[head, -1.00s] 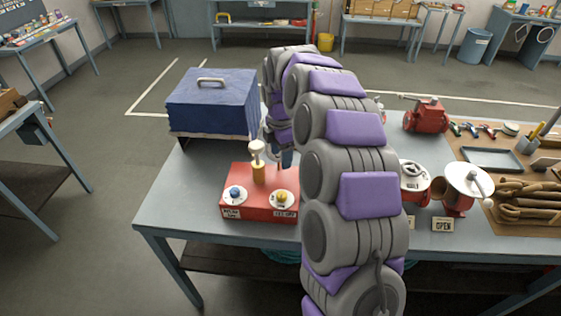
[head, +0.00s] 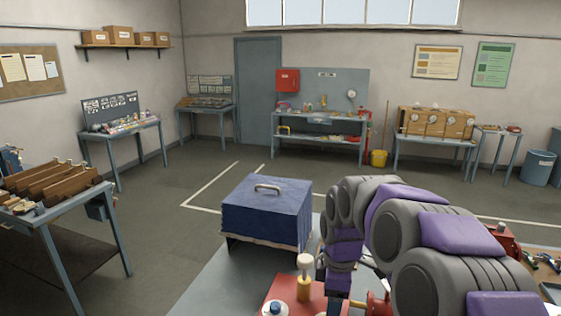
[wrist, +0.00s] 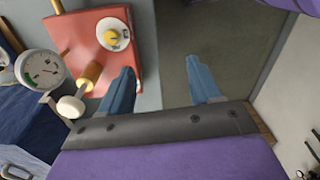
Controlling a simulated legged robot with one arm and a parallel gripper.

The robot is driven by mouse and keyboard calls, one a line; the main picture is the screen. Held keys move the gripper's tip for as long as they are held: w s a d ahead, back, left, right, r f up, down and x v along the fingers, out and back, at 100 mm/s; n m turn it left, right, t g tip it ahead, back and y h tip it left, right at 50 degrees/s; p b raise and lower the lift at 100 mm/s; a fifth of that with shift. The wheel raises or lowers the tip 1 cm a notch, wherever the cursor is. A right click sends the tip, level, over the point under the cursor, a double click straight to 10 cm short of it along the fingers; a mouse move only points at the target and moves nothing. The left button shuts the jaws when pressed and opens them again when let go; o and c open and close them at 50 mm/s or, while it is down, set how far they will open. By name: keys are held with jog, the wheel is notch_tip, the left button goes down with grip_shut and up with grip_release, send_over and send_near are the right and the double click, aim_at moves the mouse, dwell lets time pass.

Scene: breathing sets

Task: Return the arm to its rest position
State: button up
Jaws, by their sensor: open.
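My gripper (wrist: 162,90) shows in the wrist view with its two blue fingers spread apart and nothing between them. Beyond the fingers are the table edge and the floor. In the head view my grey and purple arm arches over the table, and its fingers are mostly hidden behind it. A red box (head: 292,297) with a cream-topped yellow post stands at the table's near side. The red box also shows at the left of the wrist view (wrist: 75,38), with a yellow knob on a white dial, beside one finger; I cannot tell whether they touch.
A blue case (head: 266,211) with a handle stands on the table (head: 215,285) left of my arm. A round gauge (wrist: 40,70) shows in the wrist view. Red fittings and a tray lie right of my arm. Open floor lies beyond the table.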

jog(key=s+d+f+m+b, duration=0.1)
jog(key=s+f+m, duration=0.3)
jog(key=s, duration=1.2)
jog(key=s+d+f+m+g+b, duration=0.1)
jog(key=s+f+m+b, duration=0.3)
jog(key=s+m, duration=0.7)
jog(key=s, duration=0.5)
jog(key=shift+f+m, duration=0.15)
jog(key=shift+m, duration=0.15)
